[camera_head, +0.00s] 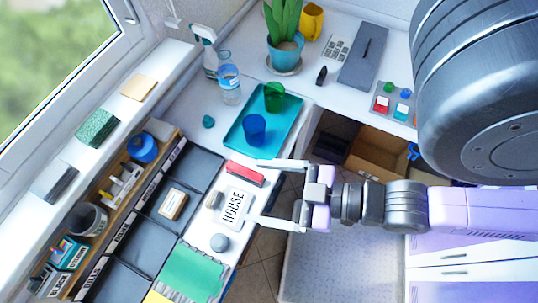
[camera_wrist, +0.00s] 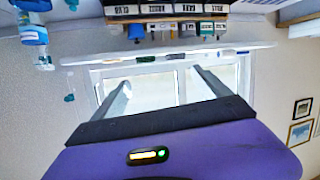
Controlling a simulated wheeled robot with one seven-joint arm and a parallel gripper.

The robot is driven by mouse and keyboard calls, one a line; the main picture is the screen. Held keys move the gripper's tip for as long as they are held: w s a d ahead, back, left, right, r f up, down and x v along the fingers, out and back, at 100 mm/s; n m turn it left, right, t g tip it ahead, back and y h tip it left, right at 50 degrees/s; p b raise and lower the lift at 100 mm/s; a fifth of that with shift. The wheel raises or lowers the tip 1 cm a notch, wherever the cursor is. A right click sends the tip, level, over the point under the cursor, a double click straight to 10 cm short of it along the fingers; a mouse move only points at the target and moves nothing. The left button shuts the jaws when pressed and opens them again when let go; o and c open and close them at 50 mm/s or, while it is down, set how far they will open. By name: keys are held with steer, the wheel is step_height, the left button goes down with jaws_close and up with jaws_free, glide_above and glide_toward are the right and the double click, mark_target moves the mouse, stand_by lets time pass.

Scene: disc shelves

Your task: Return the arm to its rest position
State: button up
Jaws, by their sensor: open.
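My gripper (camera_head: 264,192) shows in the head view at the centre, reaching left from my purple and grey arm. Its two fingers are spread wide and nothing is held. From this view the fingers overlap the counter's front edge beside a white card marked HOUSE (camera_head: 233,207); whether they touch anything I cannot tell. In the wrist view my gripper (camera_wrist: 160,92) also shows open, with its fingers pointing towards a bright window (camera_wrist: 152,86) and empty space between them.
A teal tray (camera_head: 236,141) holds a blue and a green cup. A red block (camera_head: 245,173) and a grey round object (camera_head: 220,242) lie near the fingers. An open cardboard box (camera_head: 385,158) sits under the counter.

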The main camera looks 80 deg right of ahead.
steer(key=shift+s+a+r+m, duration=0.15)
steer(key=shift+s+r+m, duration=0.2)
steer(key=shift+r+m, duration=0.25)
steer(key=shift+f, duration=0.1)
steer(key=shift+f+b, duration=0.75)
